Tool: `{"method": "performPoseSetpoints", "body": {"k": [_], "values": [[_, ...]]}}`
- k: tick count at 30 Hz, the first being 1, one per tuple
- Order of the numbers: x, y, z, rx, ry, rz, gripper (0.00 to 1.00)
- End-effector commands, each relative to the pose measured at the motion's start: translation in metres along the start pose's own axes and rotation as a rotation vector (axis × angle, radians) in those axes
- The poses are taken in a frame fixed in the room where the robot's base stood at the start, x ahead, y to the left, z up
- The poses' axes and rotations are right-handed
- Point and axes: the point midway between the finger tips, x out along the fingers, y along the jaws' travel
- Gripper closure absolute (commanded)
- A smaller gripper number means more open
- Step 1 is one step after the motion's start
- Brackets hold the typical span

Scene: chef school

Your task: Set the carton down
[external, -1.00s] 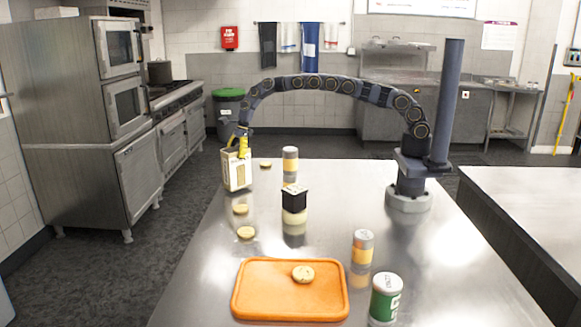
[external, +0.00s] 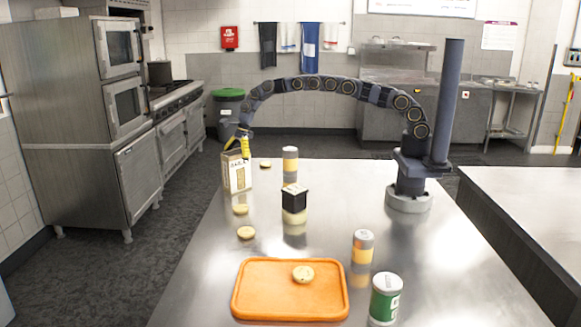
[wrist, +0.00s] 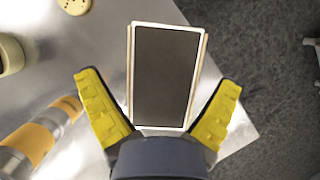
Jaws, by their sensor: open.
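The carton (external: 237,172), white and tan with dark print, stands upright at the left far edge of the steel table. In the wrist view its dark top (wrist: 165,78) with a pale rim lies between my yellow fingers. My gripper (external: 243,145) is at the carton's top, just above or behind it. In the wrist view my gripper (wrist: 160,105) is open, with a gap between each finger and the carton.
The steel table (external: 340,200) holds an orange-banded can (external: 290,162), a black-topped jar (external: 295,200), another orange-banded can (external: 362,247), a green can (external: 385,298) and an orange board (external: 262,290). Round biscuits (external: 246,232) lie near the left edge.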

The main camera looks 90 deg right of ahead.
Motion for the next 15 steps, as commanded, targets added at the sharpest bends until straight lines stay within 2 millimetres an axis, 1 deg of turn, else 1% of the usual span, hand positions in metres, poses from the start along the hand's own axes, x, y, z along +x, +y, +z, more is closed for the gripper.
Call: {"method": "performPoseSetpoints", "body": {"k": [5, 15], "values": [[-0.023, 0.000, 0.000, 0.001, 0.000, 0.000, 0.08], [-0.095, 0.000, 0.001, -0.001, -0.002, -0.002, 0.08]]}}
